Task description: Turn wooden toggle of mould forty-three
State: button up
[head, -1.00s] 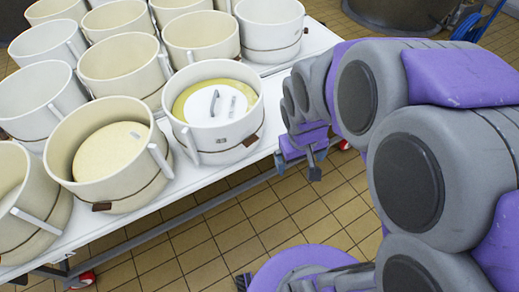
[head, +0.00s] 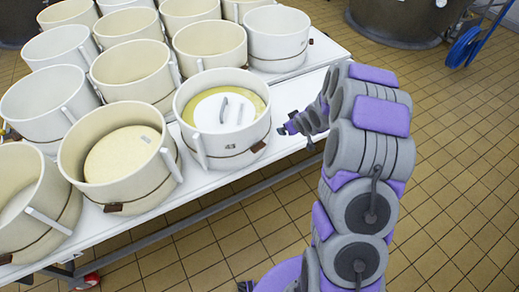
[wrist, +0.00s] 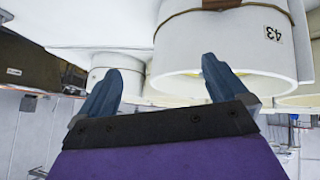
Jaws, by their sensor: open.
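Mould forty-three (head: 230,146) is a white round tub at the front right of the table, with a whitish lid and grey handle inside. Its brown wooden toggle (head: 257,147) sits low on its outer right side, on a dark band. In the wrist view, which looks upside down, the mould (wrist: 235,38) shows its "43" label, and the brown toggle (wrist: 222,4) is cut by the top edge. My gripper (head: 287,129) is just right of the mould, apart from it. In the wrist view my gripper (wrist: 165,68) has its two blue-grey fingers spread, with nothing between them.
Several similar tubs crowd the white table (head: 300,88) to the left and behind. A cream mould (head: 118,160) stands close on the left. The tiled floor (head: 445,150) at right is clear. A large vat (head: 400,18) and blue reel (head: 465,45) are at the back.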

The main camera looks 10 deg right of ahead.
notch_tip(320, 180, down, 8)
jog(key=w+d+n+t+y+p, duration=0.1)
jog(key=w+d+t+y, duration=0.1)
jog(key=w, duration=0.1)
jog(key=t+y+p, duration=0.2)
jog(key=t+y, duration=0.3)
jog(key=y, duration=0.1)
send_near(258, 147)
jog(key=b+x, duration=0.1)
jog(key=x, duration=0.2)
jog(key=b+x, duration=0.2)
jog(key=x, duration=0.1)
jog(key=f+b+x, duration=0.1)
jog(key=x, duration=0.2)
jog(key=shift+d+f+b, duration=0.1)
jog(key=shift+d+b, duration=0.15)
jog(key=shift+b, duration=0.05)
jog(key=shift+c, duration=0.4)
jog(key=c, duration=0.8)
